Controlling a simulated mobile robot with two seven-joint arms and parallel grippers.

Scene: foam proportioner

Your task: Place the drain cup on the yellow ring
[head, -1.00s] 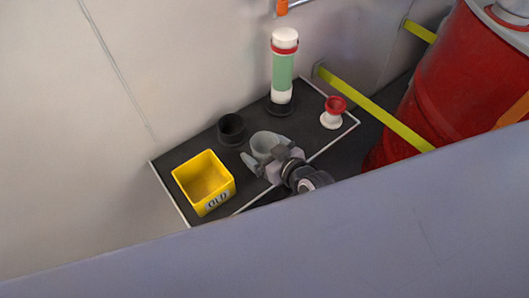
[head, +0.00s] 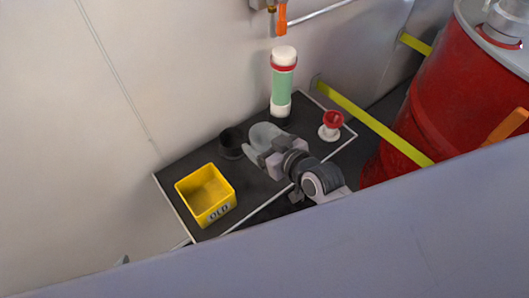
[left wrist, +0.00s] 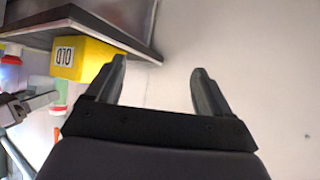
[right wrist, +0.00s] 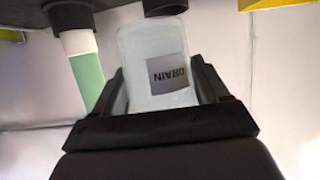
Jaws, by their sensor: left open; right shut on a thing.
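The drain cup (head: 266,133) is a pale, translucent grey cup. Its DRAIN label shows in the right wrist view (right wrist: 165,72). My right gripper (head: 262,155) is shut on it, a finger on each side, and holds it over the dark shelf. Whether its base clears the shelf is hard to tell. My left gripper (left wrist: 160,82) is open and empty in the left wrist view, facing the pale wall. Only small grey tips of it show at the lower left of the head view. I cannot make out a yellow ring in any view.
A yellow OLD box (head: 206,195) stands at the shelf's (head: 180,163) left end. A black cup (head: 232,143) is left of the drain cup. A green-and-white cylinder (head: 284,80) and a red-and-white piece (head: 331,125) stand to the right. A red drum (head: 440,110) is beyond.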

